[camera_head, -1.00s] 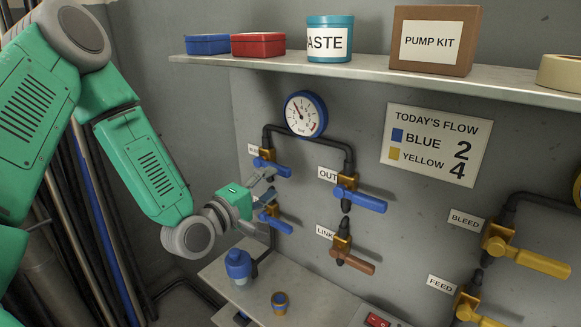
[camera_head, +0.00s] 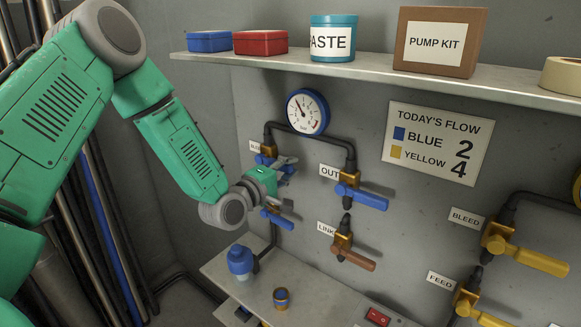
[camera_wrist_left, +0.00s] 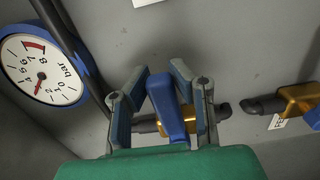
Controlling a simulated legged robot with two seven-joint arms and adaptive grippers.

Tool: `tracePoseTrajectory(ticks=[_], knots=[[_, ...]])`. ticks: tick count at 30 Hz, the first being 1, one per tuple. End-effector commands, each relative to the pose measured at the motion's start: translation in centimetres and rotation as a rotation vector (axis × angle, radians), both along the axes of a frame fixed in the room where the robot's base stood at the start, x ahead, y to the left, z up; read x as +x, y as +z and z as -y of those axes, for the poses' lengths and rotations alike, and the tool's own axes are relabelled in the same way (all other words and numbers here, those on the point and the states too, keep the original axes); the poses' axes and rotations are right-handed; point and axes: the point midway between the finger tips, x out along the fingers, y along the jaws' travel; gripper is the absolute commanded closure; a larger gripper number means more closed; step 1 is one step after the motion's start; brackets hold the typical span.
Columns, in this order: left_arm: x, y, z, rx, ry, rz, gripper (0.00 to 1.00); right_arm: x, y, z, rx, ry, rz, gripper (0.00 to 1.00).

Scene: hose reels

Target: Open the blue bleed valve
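The blue bleed valve (camera_head: 266,158) is at the left of the wall piping, below and left of the gauge, and is partly covered by my gripper. Its label is mostly hidden. In the left wrist view its blue handle (camera_wrist_left: 166,108) stands between my fingers, with a brass body to its right. My left gripper (camera_head: 285,167) is at this valve, and its open fingers also show in the left wrist view (camera_wrist_left: 160,90). A gap shows on the handle's left; the right finger is very close, and I cannot tell if it touches. My right gripper is out of view.
A blue-handled feed valve (camera_head: 276,218) lies just below my gripper. The gauge (camera_head: 307,112), outlet valve (camera_head: 360,196) and link valve (camera_head: 354,257) are to the right. A shelf (camera_head: 350,66) runs above.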

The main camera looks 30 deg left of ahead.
Motion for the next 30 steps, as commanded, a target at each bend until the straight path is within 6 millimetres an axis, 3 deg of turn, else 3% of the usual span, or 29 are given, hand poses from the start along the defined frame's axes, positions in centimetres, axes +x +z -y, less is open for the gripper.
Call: tracePoseTrajectory(ticks=[1, 4, 19, 30], knots=[[0.0, -0.2, -1.2, 0.002, 0.023, -0.001, 1.0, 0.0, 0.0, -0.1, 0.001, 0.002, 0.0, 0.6], [-0.1, -0.3, -1.7, 0.002, 0.029, 0.001, 1.0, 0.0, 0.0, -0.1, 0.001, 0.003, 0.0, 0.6], [-0.3, 0.1, -1.2, -0.025, 0.033, -0.001, 1.0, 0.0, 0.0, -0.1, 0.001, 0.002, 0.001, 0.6], [-0.5, 1.4, -1.3, -0.263, 0.034, -0.025, 1.0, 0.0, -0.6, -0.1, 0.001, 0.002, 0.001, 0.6]])
